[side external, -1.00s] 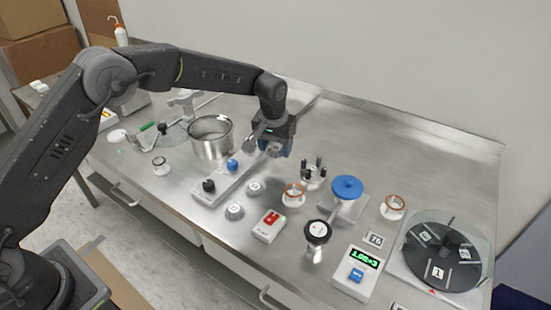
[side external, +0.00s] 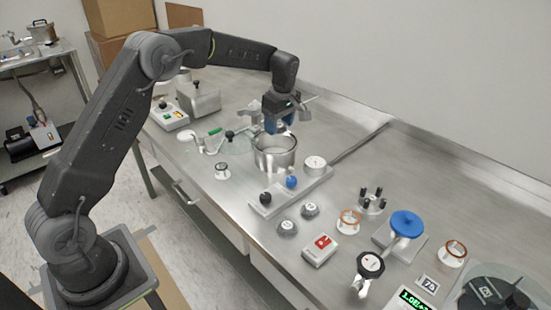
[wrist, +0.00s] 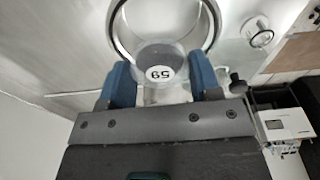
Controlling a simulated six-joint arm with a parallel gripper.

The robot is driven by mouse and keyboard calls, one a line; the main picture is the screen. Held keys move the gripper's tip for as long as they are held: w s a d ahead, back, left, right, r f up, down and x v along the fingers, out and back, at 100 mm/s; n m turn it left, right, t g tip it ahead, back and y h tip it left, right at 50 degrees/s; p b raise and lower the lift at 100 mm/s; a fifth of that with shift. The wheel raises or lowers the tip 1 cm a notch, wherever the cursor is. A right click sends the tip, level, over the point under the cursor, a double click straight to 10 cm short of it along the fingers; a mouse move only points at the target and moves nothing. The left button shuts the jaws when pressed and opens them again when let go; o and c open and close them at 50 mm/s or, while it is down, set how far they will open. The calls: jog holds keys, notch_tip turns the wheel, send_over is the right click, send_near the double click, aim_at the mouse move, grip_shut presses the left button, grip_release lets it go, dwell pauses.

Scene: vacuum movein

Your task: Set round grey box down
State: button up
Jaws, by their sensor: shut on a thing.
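My gripper (side external: 278,124) is above the open steel cylinder (side external: 275,162) in the side view. In the wrist view, its two blue fingers (wrist: 162,80) are shut on the round grey box (wrist: 162,58), whose pale label reads 59 or 65, depending on which way up it is. The steel cylinder's rim (wrist: 210,30) curves around the far part of the held box in that view. The box is mostly hidden by the fingers in the side view. I cannot tell whether it is above the rim or inside it.
Two other round grey pieces (side external: 310,209) (side external: 286,228) sit on the bench right of a bar with black and blue knobs (side external: 291,182). A white dial (side external: 315,163) stands beside the cylinder. A red-switch box (side external: 320,248) and blue-topped stand (side external: 406,224) are at right.

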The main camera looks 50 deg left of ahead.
jog(key=shift+s+a+n, duration=0.15)
jog(key=shift+a+n, duration=0.25)
jog(key=shift+a, duration=0.05)
notch_tip(320, 180, down, 10)
jog(key=shift+a+r, duration=0.1)
jog(key=shift+a, duration=0.05)
jog(key=o, duration=0.6)
jog(key=shift+f, duration=0.2)
